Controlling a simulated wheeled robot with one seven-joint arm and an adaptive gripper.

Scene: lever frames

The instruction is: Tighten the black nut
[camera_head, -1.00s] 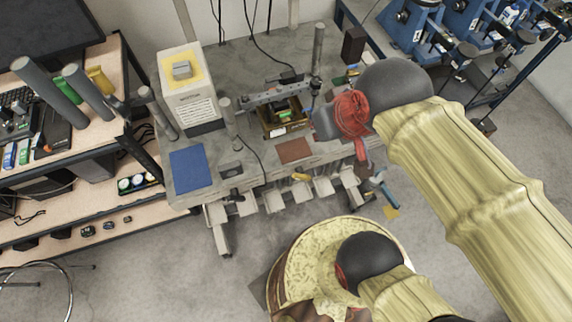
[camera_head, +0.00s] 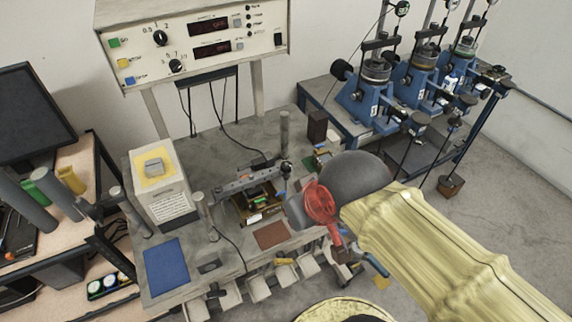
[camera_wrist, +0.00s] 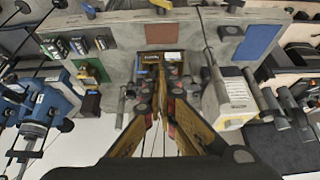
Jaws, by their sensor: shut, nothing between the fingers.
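Blue lever frames (camera_head: 361,104) stand at the back right with round black knobs; one black knob (camera_head: 341,70) sticks out on the left of the nearest frame. I cannot tell which black part is the nut. A blue lever frame (camera_wrist: 42,104) also shows at the left of the wrist view, with small dark round parts. My gripper (camera_wrist: 165,80) is shut and empty, its yellow-and-black fingers pointing over the workbench. It is apart from the lever frames. In the head view my wrist and its red part hide the fingertips.
The grey workbench (camera_head: 222,150) holds a white-and-yellow box (camera_head: 160,188), upright grey posts, a small circuit fixture (camera_head: 258,205), a blue mat (camera_head: 166,264) and a brown mat (camera_head: 272,235). A control panel (camera_head: 190,42) stands behind.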

